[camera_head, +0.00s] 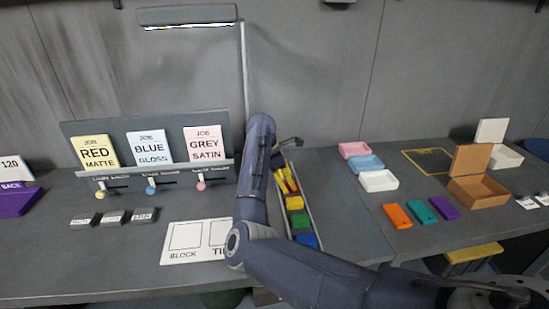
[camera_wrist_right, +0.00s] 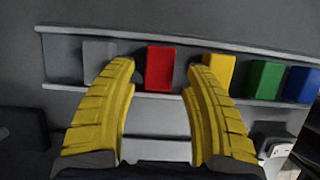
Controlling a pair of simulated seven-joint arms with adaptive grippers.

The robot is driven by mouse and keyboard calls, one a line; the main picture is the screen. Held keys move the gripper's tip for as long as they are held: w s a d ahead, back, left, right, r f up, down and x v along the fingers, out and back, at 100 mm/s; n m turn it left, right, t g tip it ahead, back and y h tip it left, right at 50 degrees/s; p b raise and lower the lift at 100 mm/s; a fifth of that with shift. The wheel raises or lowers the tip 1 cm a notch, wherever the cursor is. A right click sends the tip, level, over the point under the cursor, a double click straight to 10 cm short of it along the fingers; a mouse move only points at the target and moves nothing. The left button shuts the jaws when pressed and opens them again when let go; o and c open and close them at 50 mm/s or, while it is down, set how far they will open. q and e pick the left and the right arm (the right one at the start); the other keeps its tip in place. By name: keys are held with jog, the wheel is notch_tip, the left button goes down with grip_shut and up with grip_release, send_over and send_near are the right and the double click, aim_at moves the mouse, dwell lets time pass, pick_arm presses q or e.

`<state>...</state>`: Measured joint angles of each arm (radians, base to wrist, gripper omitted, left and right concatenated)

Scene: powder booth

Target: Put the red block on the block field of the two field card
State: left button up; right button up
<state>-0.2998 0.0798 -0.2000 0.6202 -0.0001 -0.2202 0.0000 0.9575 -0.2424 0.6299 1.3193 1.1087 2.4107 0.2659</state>
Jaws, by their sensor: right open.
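The red block (camera_wrist_right: 159,68) stands in a long tray (camera_wrist_right: 65,72) between a grey block and a yellow block. My right gripper (camera_wrist_right: 158,68) is open, with its yellow fingers spread to either side of the red block in the wrist view; I cannot tell whether they touch it. In the head view the right gripper (camera_head: 284,180) is over the far end of the tray, and it and the arm mostly hide the red block. The white two field card (camera_head: 204,256) lies left of my right arm, its BLOCK field (camera_head: 185,236) empty and its other field partly hidden. My left gripper is not in view.
The tray also holds a grey block (camera_wrist_right: 99,55), a yellow block (camera_wrist_right: 218,70), a green block (camera_wrist_right: 264,79) and a blue block (camera_wrist_right: 300,85). A job card rack (camera_head: 220,128) stands behind the card. Small dark labelled blocks (camera_head: 112,217) lie left of the card.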

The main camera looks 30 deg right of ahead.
jog(key=v, duration=1.4)
jog(key=shift+r, duration=0.15)
